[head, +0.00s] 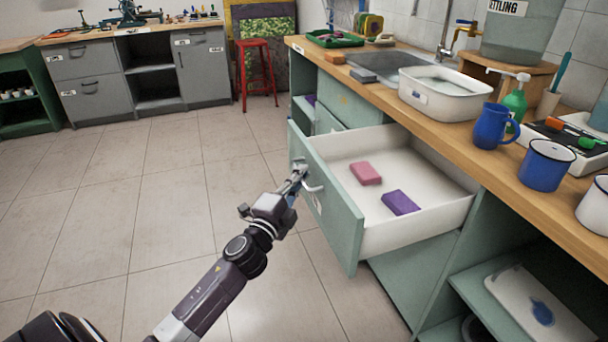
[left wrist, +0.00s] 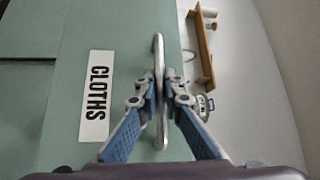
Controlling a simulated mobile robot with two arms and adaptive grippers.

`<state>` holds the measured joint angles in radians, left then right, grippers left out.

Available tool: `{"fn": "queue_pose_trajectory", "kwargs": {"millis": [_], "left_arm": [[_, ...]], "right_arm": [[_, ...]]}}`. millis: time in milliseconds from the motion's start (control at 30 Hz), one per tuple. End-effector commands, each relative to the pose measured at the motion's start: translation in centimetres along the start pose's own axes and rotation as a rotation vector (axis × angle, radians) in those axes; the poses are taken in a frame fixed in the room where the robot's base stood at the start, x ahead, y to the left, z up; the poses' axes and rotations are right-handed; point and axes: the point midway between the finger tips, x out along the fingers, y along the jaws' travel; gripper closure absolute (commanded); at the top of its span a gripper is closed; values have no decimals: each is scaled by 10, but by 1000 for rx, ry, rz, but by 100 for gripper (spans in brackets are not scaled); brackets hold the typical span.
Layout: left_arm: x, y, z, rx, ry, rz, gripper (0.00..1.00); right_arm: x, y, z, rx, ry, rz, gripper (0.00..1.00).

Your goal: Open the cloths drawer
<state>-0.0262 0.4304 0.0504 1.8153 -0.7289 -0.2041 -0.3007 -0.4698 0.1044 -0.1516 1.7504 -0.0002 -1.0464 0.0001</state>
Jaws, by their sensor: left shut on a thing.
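The cloths drawer (head: 335,215) is a pale green drawer in the counter below the sink, and it stands pulled well out. The left wrist view shows the CLOTHS label (left wrist: 96,95) on the drawer front, beside the metal bar handle (left wrist: 158,90). My left gripper (head: 299,172) is at the drawer front, its fingers (left wrist: 160,98) shut around the handle. My right gripper is in neither view.
The wooden counter (head: 440,95) above holds a white basin (head: 446,92), a blue jug (head: 493,126) and mugs. A red stool (head: 257,72) stands at the back. The tiled floor left of the drawer is clear.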

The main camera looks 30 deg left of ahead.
Motion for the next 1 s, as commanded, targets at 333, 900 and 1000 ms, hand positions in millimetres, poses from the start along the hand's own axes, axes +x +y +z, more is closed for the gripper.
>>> {"fn": "queue_pose_trajectory", "kwargs": {"millis": [333,900,1000], "left_arm": [[0,2,-1,0,1,2,76],[-26,2,0,-1,-1,4,74],[-44,3,0,-2,-1,5,74]], "right_arm": [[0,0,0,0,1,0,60],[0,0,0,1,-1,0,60],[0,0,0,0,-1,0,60]]}}
